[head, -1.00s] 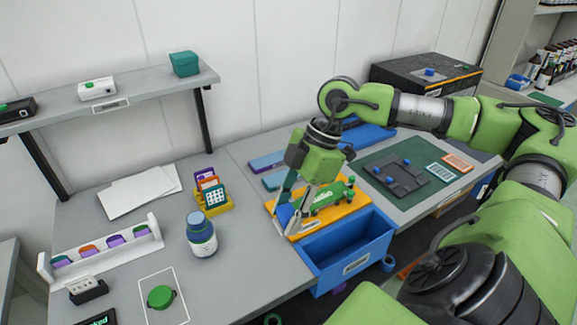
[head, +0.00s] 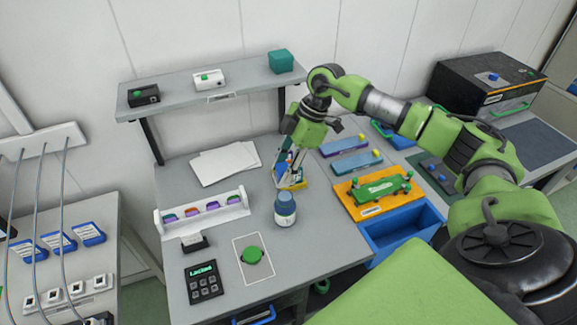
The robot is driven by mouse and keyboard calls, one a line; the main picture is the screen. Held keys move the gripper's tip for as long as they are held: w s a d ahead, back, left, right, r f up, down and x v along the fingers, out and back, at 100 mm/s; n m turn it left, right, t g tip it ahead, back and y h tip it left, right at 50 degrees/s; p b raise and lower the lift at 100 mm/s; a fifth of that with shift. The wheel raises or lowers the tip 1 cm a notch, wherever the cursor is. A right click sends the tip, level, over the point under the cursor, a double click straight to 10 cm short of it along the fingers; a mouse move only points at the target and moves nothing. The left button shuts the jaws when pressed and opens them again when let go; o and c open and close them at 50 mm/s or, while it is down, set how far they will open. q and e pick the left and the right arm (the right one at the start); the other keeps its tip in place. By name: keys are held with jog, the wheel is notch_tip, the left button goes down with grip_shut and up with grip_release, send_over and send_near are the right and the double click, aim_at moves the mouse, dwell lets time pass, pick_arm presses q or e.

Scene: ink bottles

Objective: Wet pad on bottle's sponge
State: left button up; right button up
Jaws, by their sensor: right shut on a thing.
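The ink bottle (head: 285,212), blue with a pale label and a blue-grey top, stands upright on the grey table. My right gripper (head: 288,178) points down just behind the bottle, in front of the card stand. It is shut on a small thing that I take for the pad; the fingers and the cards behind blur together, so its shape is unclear. The gripper and bottle look apart. The sponge at the bottle's top is too small to make out. My left gripper is not in view.
The yellow card stand (head: 303,182) is partly hidden by my gripper.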

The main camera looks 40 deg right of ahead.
jog(key=shift+s+d+f+b, duration=0.1)
jog(key=shift+d+f+b, duration=0.05)
jog(key=shift+f+b, duration=0.5)
notch_tip(320, 180, down, 4)
jog(key=b, duration=0.3)
jog(key=shift+r, duration=0.1)
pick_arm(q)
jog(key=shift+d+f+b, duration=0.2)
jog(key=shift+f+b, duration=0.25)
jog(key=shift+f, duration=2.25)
pick_arm(e)
jog(key=shift+f, duration=0.4)
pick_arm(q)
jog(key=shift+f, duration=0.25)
pick_arm(e)
jog(key=shift+f, duration=0.5)
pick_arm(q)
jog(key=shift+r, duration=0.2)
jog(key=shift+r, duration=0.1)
pick_arm(e)
notch_tip(320, 180, up, 7)
jog(key=p, duration=0.6)
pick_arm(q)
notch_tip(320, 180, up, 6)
